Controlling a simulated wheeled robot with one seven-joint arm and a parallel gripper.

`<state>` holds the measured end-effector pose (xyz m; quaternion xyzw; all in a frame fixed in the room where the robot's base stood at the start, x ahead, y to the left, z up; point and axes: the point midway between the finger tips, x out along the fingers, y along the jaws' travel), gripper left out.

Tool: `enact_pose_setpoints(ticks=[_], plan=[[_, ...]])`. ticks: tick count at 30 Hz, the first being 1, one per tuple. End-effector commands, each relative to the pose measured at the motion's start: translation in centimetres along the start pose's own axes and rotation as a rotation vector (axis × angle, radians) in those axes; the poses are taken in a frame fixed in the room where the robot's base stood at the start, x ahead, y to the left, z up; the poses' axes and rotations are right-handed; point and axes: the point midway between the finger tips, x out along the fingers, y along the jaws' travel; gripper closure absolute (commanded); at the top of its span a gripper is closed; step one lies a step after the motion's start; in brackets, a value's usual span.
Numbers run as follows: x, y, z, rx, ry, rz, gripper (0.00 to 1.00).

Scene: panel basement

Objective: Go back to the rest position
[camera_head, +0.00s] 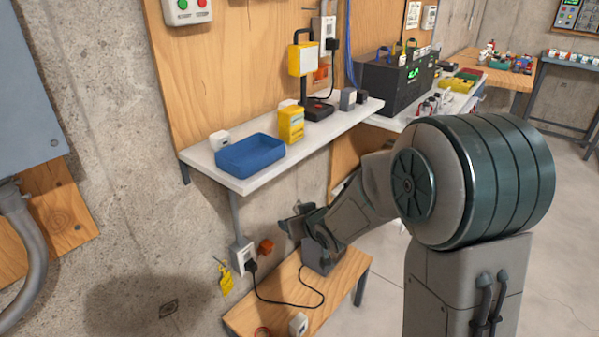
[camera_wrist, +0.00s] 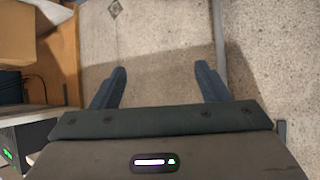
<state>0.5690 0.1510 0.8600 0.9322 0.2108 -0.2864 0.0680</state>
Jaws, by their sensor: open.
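My gripper (camera_head: 294,215) is in front of the wall, below the white shelf and above the low wooden bench, in the head view. In the wrist view my gripper (camera_wrist: 160,82) shows two dark blue fingers spread wide apart, with nothing between them. Bare concrete shows beyond the fingers. My arm reaches from the right of the head view toward the left.
The white shelf (camera_head: 225,176) holds a blue bin (camera_head: 250,155) and a yellow box (camera_head: 291,124). The wooden bench (camera_head: 330,290) has a black cable running to a wall socket (camera_head: 243,255). A yellow tag (camera_head: 226,278) hangs beside it. Open floor lies at right.

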Motion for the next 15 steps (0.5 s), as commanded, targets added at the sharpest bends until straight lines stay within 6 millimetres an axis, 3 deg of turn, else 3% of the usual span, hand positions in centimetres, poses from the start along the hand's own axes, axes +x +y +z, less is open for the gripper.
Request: enact_pose_setpoints(ticks=[5,8,15], plan=[[-2.4,1.4,-0.8,0.01,-0.04,0.053,0.31],[-6.0,3.2,-1.2,0.032,-0.11,0.125,0.31],[-17.3,5.9,-0.4,0.145,-0.338,0.277,0.31]])
